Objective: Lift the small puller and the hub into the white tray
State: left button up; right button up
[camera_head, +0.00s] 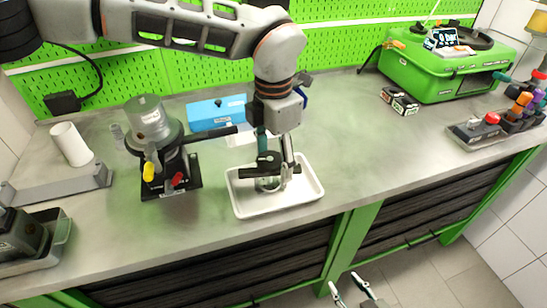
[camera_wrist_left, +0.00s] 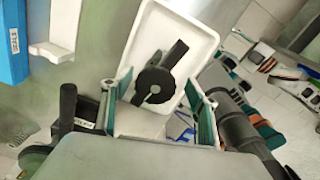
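The white tray (camera_head: 314,184) lies on the bench near its front edge. It also shows in the left wrist view (camera_wrist_left: 204,38). A dark puller with a crossbar and round centre (camera_head: 250,173) is at the tray, and it shows in the left wrist view (camera_wrist_left: 155,85). A grey round part, likely the hub (camera_head: 268,184), shows below the crossbar and is partly hidden. My left gripper (camera_head: 276,165) points down over the tray. In the left wrist view its fingers (camera_wrist_left: 158,80) stand apart on either side of the puller, with gaps. My right gripper (camera_head: 348,284) is open and empty, low in front of the bench.
The pump (camera_head: 152,125) on its black base stands left of the tray, its dark shaft reaching toward the tray. A blue box (camera_head: 216,112) is behind. A green case (camera_head: 440,70) and a tool rack (camera_head: 490,130) stand at the right. The bench right of the tray is clear.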

pick_arm(q)
notch_tip(320, 180, up, 12)
dwell(0.7)
